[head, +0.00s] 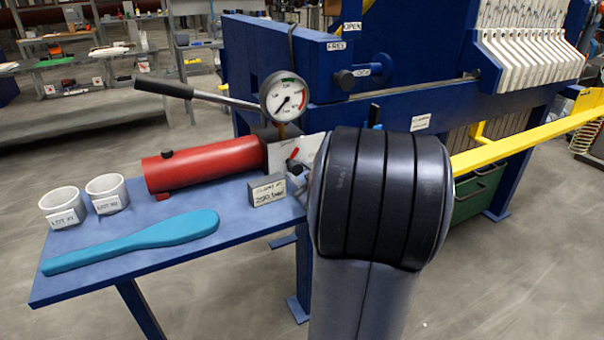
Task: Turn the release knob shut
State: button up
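A red hand pump (205,166) lies on the blue side table, with a long black-gripped lever (165,88) and a round pressure gauge (285,97) at its right end. A small red part (294,154) shows beside the pump's end block, close to my arm; I cannot tell whether it is the release knob. My large dark arm link (380,200) covers the area to its right. Small grey parts peek out at the link's left edge and may belong to my gripper. Its fingers cannot be made out, nor whether they touch anything.
The blue table (250,222) also bears two white cups (63,206), a turquoise paddle (150,240) and a small grey sign block (267,190). The blue press frame (425,65), with white plates (530,55), stands behind. A yellow rail (530,142) runs right. Open floor lies in front.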

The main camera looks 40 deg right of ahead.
jog(key=shift+o, duration=0.9)
jog(key=s+a+p, duration=0.1)
jog(key=s, duration=0.9)
jog(key=shift+s+a+r+p, duration=0.25)
jog(key=shift+s+r+p, duration=0.05)
jog(key=shift+s+p, duration=0.1)
